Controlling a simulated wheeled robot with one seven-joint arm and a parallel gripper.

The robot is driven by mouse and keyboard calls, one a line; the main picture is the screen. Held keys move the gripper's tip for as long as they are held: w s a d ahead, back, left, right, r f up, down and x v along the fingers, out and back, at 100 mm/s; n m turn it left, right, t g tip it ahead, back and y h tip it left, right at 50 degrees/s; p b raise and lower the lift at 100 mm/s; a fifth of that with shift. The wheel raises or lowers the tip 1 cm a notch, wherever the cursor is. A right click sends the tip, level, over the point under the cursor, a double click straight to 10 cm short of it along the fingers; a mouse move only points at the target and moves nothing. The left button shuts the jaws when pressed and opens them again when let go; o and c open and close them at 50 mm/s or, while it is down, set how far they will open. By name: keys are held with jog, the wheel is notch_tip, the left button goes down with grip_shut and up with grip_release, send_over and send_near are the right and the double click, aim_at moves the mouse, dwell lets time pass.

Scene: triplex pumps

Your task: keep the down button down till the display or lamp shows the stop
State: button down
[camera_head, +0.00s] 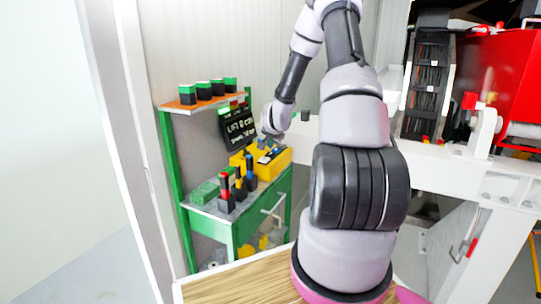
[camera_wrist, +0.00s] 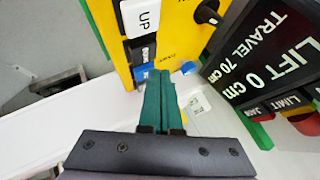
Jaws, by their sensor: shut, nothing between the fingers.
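A yellow control box (camera_wrist: 175,30) fills the top of the wrist view, with a white UP button (camera_wrist: 141,17) and a dark button (camera_wrist: 143,50) beside it whose label is partly readable. My gripper (camera_wrist: 160,74) is shut and empty, its teal fingertips at the box's edge close to the dark button. I cannot tell whether they touch it. The black display (camera_wrist: 262,55) reads "LIFT 0 cm" and "TRAVEL 70 cm". The yellow box also shows in the head view (camera_head: 282,158).
The box stands on a green bench (camera_head: 216,226) with several coloured-handled tools (camera_head: 227,190) at its front left. A shelf (camera_head: 203,105) with several green-topped blocks hangs above. A black knob (camera_wrist: 208,13) sits on the box. A white beam (camera_head: 450,168) runs to the right.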

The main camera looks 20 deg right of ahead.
aim_at(270, 155)
jog(key=shift+r, duration=2.15)
jog(key=shift+a+r, duration=0.1)
jog(key=s+a+r+n+y, duration=0.1)
jog(key=s+a+r+n, duration=0.1)
jog(key=s+a+r, duration=0.3)
jog(key=s+a+r+n+y, duration=0.1)
jog(key=s+a+r, duration=0.2)
jog(key=r, duration=0.5)
jog(key=s+a+r+n+y, duration=0.1)
jog(key=s+a+r+n, duration=0.1)
jog(key=s+a+r, duration=0.3)
jog(key=s+a+r+n, duration=0.1)
jog(key=s+r, duration=0.2)
jog(key=s, duration=0.4)
jog(key=s+a+r+n+g+y, duration=0.1)
jog(key=s+a+r, duration=0.1)
jog(key=s, duration=0.6)
jog(key=s+a+r+n, duration=0.1)
jog(key=s+r, duration=0.2)
jog(key=s, duration=0.5)
jog(key=shift+a+r+g+y, duration=0.25)
jog(key=shift+r+g+y, duration=0.05)
jog(key=shift+w, duration=0.15)
